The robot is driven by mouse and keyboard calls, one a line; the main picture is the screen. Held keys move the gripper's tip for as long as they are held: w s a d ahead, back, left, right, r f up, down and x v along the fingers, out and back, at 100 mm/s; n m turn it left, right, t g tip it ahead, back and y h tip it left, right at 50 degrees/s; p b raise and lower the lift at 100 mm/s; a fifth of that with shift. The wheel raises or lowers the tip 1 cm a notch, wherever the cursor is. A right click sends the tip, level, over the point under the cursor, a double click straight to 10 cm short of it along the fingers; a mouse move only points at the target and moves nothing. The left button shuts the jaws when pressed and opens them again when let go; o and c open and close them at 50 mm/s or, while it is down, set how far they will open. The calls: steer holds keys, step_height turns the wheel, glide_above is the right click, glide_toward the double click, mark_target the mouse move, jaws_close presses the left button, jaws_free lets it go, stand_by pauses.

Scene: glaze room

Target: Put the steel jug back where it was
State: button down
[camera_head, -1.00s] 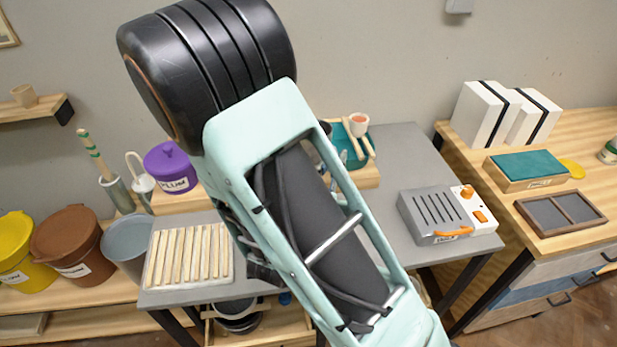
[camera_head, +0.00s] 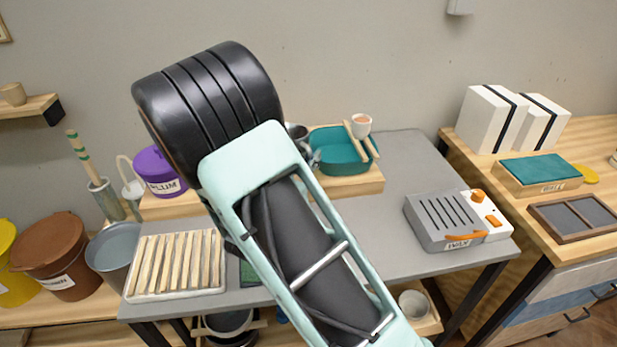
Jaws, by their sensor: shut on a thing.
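The raised wooden shelf (camera_head: 365,183) at the back of the grey table (camera_head: 400,150) carries the teal basin (camera_head: 343,168) and a purple lidded tub (camera_head: 158,172).
A slatted board (camera_head: 177,262) lies at the table's left and a grey heater-like box (camera_head: 445,222) at its right. The table between my arm and that box is clear. A small cup (camera_head: 361,124) sits by the basin. Buckets (camera_head: 60,257) stand at left.

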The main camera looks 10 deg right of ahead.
steer(key=shift+w+f+b, duration=0.3)
steer(key=shift+f+b, duration=0.05)
steer(key=shift+f, duration=0.1)
steer(key=shift+w+a+f+b, duration=0.15)
steer(key=shift+f+b, duration=1.05)
steer(key=shift+f, duration=0.35)
steer(key=shift+f, duration=0.15)
steer(key=c, duration=2)
jaws_free()
steer(key=shift+c, duration=0.2)
